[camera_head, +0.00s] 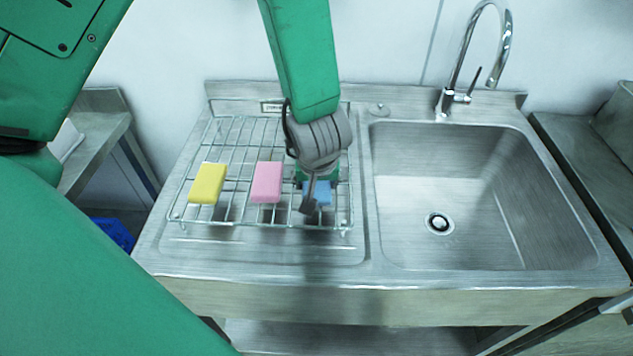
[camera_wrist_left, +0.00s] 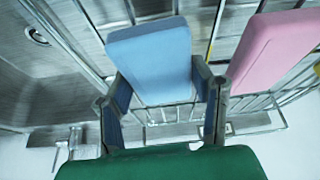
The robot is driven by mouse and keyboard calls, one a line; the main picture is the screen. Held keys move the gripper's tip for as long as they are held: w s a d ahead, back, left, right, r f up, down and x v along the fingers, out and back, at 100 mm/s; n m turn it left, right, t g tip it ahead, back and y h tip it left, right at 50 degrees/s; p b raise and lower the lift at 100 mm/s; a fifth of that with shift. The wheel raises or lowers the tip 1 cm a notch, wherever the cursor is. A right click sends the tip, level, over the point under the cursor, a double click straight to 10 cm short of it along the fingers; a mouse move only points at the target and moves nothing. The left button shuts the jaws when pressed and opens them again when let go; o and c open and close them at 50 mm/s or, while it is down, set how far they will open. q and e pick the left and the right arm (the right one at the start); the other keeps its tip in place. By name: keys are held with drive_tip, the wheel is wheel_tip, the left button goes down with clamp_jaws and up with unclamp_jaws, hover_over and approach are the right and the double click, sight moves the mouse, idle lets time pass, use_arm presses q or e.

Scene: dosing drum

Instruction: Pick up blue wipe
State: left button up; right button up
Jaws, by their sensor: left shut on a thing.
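The blue wipe (camera_head: 322,191) is at the right end of the wire rack in the head view, partly hidden by my left gripper (camera_head: 316,198). In the left wrist view the blue wipe (camera_wrist_left: 152,60) is a light blue block between the two fingers of my left gripper (camera_wrist_left: 163,95). The fingers are shut on its two sides. I cannot tell whether it still touches the rack. My right gripper is not in view.
A pink wipe (camera_head: 267,182) and a yellow wipe (camera_head: 207,183) lie on the wire rack (camera_head: 228,130) to the left. A steel sink basin (camera_head: 470,180) with a tall faucet (camera_head: 456,97) is to the right. A wall stands behind.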

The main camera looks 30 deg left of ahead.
use_arm(q)
drive_tip(key=shift+d+f, duration=0.1)
drive_tip(key=shift+w+r, duration=0.1)
drive_tip(key=shift+r, duration=0.3)
wheel_tip(320, 180, up, 10)
drive_tip(key=p, duration=0.5)
drive_tip(key=shift+f, duration=0.15)
drive_tip(key=shift+c, duration=0.5)
drive_tip(key=shift+f, duration=0.1)
